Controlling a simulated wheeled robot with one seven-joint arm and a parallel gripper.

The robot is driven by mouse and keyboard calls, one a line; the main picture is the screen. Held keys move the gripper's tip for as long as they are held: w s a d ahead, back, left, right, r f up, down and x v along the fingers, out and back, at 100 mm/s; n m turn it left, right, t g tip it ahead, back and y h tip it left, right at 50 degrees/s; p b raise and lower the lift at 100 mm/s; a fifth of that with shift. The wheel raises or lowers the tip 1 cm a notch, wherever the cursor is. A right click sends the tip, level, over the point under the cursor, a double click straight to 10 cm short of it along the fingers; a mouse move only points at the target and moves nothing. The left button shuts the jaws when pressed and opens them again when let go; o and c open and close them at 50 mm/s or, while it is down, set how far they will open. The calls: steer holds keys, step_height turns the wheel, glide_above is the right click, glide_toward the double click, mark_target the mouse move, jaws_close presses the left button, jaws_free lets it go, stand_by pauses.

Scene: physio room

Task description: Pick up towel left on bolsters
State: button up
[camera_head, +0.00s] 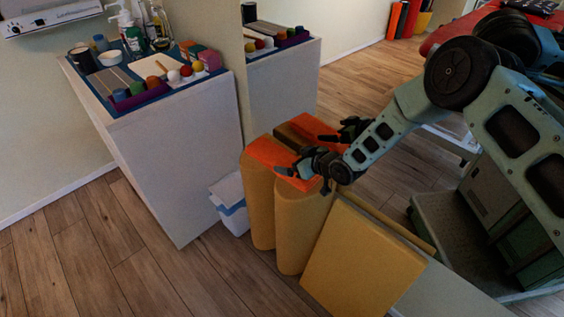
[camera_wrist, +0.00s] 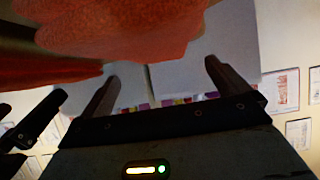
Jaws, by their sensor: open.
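An orange towel (camera_head: 268,153) lies draped over the tops of two upright yellow bolsters (camera_head: 291,228) in the head view. My gripper (camera_head: 302,174) is at the towel's near right edge, just over the bolster tops. In the wrist view the towel (camera_wrist: 130,38) fills the upper left as a red-orange fold. My gripper's two fingers (camera_wrist: 163,84) stand wide apart there, with no cloth clearly between them. Whether a finger touches the towel I cannot tell. My gripper hides part of the bolster tops.
A white cabinet (camera_head: 172,150) with a blue tray of bottles and balls stands to the left. A white-and-blue bin (camera_head: 233,211) is beside the bolsters. A yellow panel (camera_head: 361,262) leans at the right. A mirror behind seems to reflect the scene. Wooden floor (camera_head: 120,255) is clear in front.

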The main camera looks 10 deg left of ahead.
mark_target(282, 158)
steer(key=x, duration=0.4)
steer(key=shift+f, duration=0.15)
steer(key=c, duration=0.9)
